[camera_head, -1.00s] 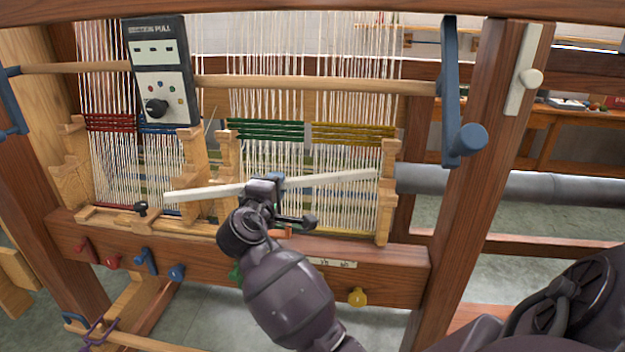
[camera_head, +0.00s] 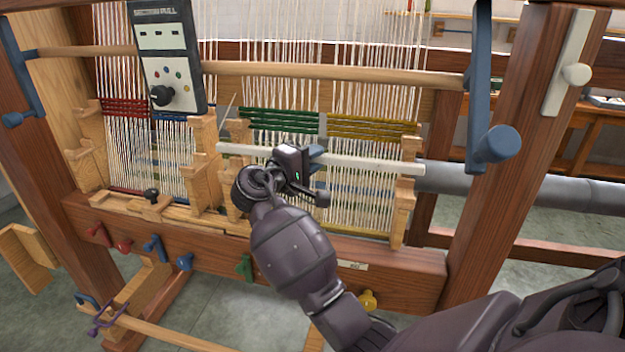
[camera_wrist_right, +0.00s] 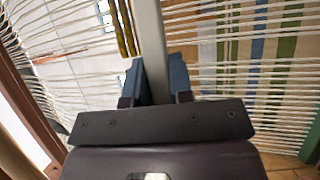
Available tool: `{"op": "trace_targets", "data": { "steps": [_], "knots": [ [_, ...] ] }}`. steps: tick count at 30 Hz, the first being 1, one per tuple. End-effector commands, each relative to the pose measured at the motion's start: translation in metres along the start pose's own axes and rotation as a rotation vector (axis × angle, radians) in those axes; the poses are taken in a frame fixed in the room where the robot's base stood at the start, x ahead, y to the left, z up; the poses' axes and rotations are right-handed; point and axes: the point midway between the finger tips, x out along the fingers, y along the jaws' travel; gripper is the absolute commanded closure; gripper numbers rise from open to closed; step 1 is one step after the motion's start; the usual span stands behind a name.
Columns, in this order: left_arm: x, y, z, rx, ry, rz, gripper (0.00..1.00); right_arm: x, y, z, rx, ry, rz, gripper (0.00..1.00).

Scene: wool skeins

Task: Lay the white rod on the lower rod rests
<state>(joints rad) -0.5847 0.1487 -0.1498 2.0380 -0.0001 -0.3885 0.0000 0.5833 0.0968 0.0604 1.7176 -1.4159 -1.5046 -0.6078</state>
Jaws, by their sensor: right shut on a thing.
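The white rod (camera_head: 375,163) spans the right-hand warp section nearly level, dipping slightly to the right. My right gripper (camera_head: 306,160) is shut on it left of its middle; in the right wrist view the rod (camera_wrist_right: 151,35) runs up from between the blue fingers (camera_wrist_right: 160,82). The rod's right end overlaps the right stepped wooden post (camera_head: 403,205). Its left end overlaps the left stepped post (camera_head: 237,190). These posts carry the rod rests. I cannot tell whether the rod touches a lower rest or hangs just in front. My left gripper is out of view.
Green bars (camera_head: 280,120) and yellow bars (camera_head: 370,128) cross the threads above the rod. A control box (camera_head: 168,60) hangs at upper left. A blue crank handle (camera_head: 490,145) stands out at the right. Coloured pegs (camera_head: 155,248) line the front beam (camera_head: 300,250).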

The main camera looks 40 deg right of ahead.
Motion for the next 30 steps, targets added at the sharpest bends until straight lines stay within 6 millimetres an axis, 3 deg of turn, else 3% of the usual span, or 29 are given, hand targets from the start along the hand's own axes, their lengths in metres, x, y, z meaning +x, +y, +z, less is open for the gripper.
{"op": "trace_targets", "data": {
  "steps": [5,12,26,27,30],
  "knots": [
    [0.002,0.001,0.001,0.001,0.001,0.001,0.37,0.000,-0.014,0.000,-0.001,0.001,0.001,1.00],
    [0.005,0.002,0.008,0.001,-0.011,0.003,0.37,0.000,-0.049,0.000,-0.002,0.001,0.000,1.00],
    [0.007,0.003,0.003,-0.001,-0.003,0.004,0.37,0.000,-0.055,0.000,0.002,0.002,0.001,1.00],
    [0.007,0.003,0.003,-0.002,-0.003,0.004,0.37,0.000,-0.054,0.000,0.002,0.002,0.001,0.73],
    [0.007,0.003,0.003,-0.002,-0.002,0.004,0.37,0.000,-0.054,0.000,0.002,0.002,0.000,0.58]
  ]
}}
